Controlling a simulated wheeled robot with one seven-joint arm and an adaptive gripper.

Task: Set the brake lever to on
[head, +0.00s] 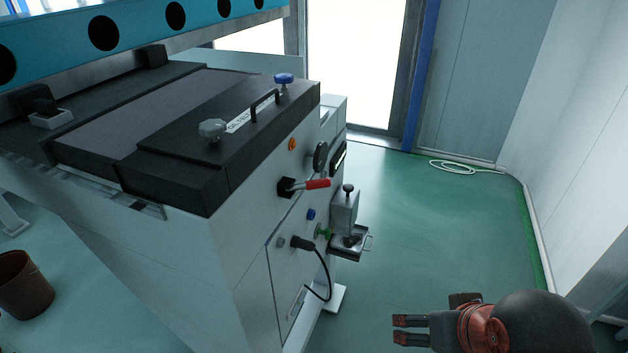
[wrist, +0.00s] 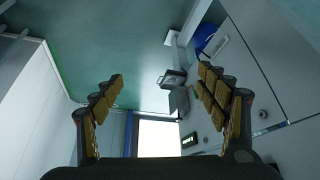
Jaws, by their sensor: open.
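A lever with a red grip (head: 317,184) sticks out from a black mount (head: 287,188) on the white panel of the machine in the head view. It points to the right, close to level. I take it for the brake lever; no on or off marking can be read. My gripper (head: 396,330) is at the bottom right of the head view, over the green floor, apart from the panel and well to the right of and below the lever. In the wrist view my gripper (wrist: 160,95) has its fingers wide apart with nothing between them. The red grip cannot be made out there.
Around the lever are an orange button (head: 292,144), a black knob (head: 320,156) and a black plug with cable (head: 303,243). A small fixture with a tray (head: 352,254) juts out below right. A white hose (head: 455,167) lies on the floor. The floor between gripper and panel is clear.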

